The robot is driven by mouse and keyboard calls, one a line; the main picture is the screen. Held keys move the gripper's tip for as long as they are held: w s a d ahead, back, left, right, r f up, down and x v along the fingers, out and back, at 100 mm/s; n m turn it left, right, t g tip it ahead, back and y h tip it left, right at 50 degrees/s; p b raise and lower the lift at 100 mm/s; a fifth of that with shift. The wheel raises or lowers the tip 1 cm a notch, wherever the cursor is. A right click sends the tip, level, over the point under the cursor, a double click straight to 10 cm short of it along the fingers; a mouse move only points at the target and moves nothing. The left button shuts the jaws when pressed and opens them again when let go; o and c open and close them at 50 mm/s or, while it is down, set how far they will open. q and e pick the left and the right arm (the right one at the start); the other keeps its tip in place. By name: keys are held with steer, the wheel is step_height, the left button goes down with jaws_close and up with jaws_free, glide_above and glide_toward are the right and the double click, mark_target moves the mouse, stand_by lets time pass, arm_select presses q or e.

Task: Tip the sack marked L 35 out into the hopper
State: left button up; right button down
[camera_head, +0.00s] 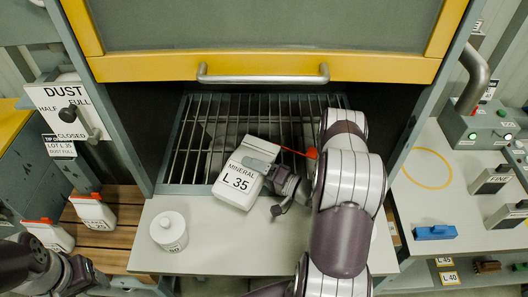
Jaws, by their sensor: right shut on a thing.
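The white sack marked MINERAL L 35 (234,190) is tilted at the front edge of the hopper grate (204,128), partly over the grey shelf (205,250). My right gripper (264,162) is shut on the sack at its upper right side. A thin orange-red strip shows just beyond the gripper, over the grate. Whether the sack's mouth is open is hidden. My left gripper (78,276) is at the lower left, away from the sack, and its jaws are not clear.
A white lidded jar (169,231) stands on the shelf's left. More sacks with red tops (94,212) stand on wooden slats at left. The yellow-edged hood (262,66) with its bar handle is raised above the grate. A side table at right holds a blue block (435,232) and control boxes.

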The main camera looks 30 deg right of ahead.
steer(key=shift+f+m+b, duration=0.3)
steer(key=shift+f+m, duration=0.35)
steer(key=shift+m, duration=0.05)
stand_by(0.4)
steer(key=shift+f+m, duration=0.15)
steer(key=shift+m, duration=0.85)
steer(key=shift+d+r+m+p, duration=0.1)
steer(key=shift+r+m+p, duration=0.2)
steer(key=shift+r+p, duration=0.2)
steer(key=shift+w+r+m+p, duration=0.1)
steer(key=shift+r+m+p, duration=0.2)
steer(key=shift+m, duration=0.2)
steer(key=shift+f, duration=0.1)
